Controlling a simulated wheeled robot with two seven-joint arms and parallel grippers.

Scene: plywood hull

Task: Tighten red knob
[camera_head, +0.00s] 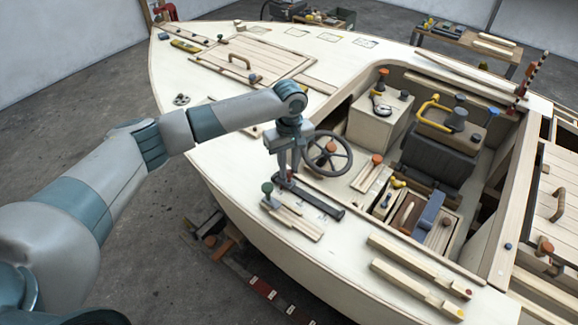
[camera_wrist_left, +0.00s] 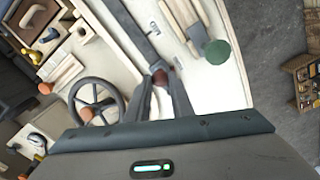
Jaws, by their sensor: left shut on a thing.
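The red knob (camera_head: 289,175) sits at the near end of a dark metal bar (camera_head: 318,202) on the cream side deck. It also shows small and partly hidden between the fingertips in the left wrist view (camera_wrist_left: 169,75). My left gripper (camera_head: 286,177) points down at it from above, with its two fingers on either side of the knob, shut on it. The dark bar runs away from the fingers in the left wrist view (camera_wrist_left: 128,25). My right gripper is in neither view.
A green knob (camera_head: 267,188) stands close beside the gripper, next to wooden strips (camera_head: 295,222). A dark steering wheel (camera_head: 329,154) stands close on the other side. The open cockpit holds a seat (camera_head: 438,160) and several levers.

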